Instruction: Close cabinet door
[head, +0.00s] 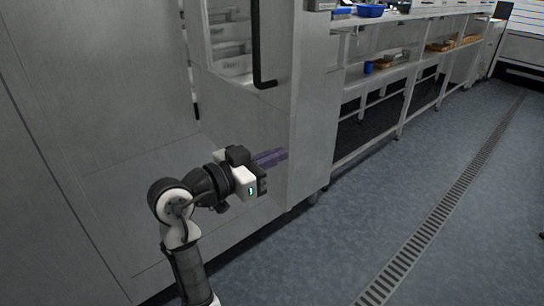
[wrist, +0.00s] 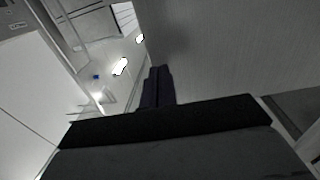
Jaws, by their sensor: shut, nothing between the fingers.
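The cabinet (head: 312,110) is a tall pale grey unit, with a black bar handle (head: 257,45) on its front near the top of the head view. White shelves or drawers show behind the handle. A large plain grey panel (head: 80,90) fills the left and stands at an angle to that front; I cannot tell whether it is the open door. My gripper (head: 270,157), with dark purple fingers, is shut and empty below the handle, in front of the lower cabinet face. In the wrist view the fingers (wrist: 157,88) lie beside a broad grey surface (wrist: 230,50). I cannot tell whether they touch it.
A long white bench (head: 385,80) with a lower shelf runs away to the right. It carries a blue tray (head: 370,10) and a blue cup (head: 368,67). The blue-grey floor (head: 350,230) is clear, with a long drain grate (head: 440,205) along it.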

